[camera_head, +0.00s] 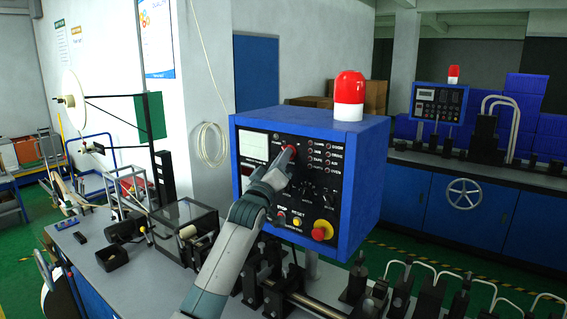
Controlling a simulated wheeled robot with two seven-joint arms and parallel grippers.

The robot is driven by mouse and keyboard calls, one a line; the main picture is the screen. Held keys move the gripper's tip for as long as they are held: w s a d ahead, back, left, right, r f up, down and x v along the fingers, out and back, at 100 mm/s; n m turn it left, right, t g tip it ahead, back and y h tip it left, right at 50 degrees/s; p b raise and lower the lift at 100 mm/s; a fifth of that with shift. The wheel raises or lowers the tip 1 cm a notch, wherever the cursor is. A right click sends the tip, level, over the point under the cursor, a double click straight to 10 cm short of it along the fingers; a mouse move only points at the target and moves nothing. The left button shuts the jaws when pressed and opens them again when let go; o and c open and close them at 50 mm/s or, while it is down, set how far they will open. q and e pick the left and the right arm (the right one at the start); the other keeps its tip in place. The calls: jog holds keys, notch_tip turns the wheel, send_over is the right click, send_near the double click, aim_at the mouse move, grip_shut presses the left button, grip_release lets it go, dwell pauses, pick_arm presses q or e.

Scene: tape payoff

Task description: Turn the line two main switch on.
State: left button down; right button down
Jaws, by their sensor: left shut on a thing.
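A blue control box (352,190) stands on the bench in the middle of the camera_head view, with a black panel facing me. The panel carries a pale meter, rows of small red indicators, several small knobs and buttons. My left arm reaches up from the bottom to the panel. My left gripper (284,163) is shut on a small red switch (290,150) in the panel's upper middle. The gripper hides part of the panel around it, and I cannot read the switch's label or position. My right gripper is not in view.
A red beacon (349,95) sits on top of the box. A red emergency knob (322,230) sticks out at the panel's lower right. Black fixtures and a rail (310,302) line the bench below. A tape reel (71,99) stands at the left.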

pick_arm(q)
jog(key=shift+w+a+m+g+h+b, duration=0.15)
jog(key=shift+m+g+h+b, duration=0.85)
jog(key=shift+m, duration=3)
jog(key=shift+w+a+m+g+h+b, duration=0.2)
jog(key=shift+m+g+h, duration=1.5)
jog(key=shift+m, duration=2.3)
jog(key=shift+s+a+m+g+h+b, duration=0.1)
jog(key=shift+m+g+h+b, duration=0.65)
jog(key=shift+m+h, duration=2.2)
jog(key=shift+m+g+y, duration=0.25)
jog(key=shift+m+y, duration=0.8)
jog(key=shift+m, duration=0.1)
jog(key=c, duration=1.8)
grip_release()
jog(key=shift+c, duration=0.2)
jog(key=shift+a+f, duration=0.1)
jog(key=shift+a, duration=0.05)
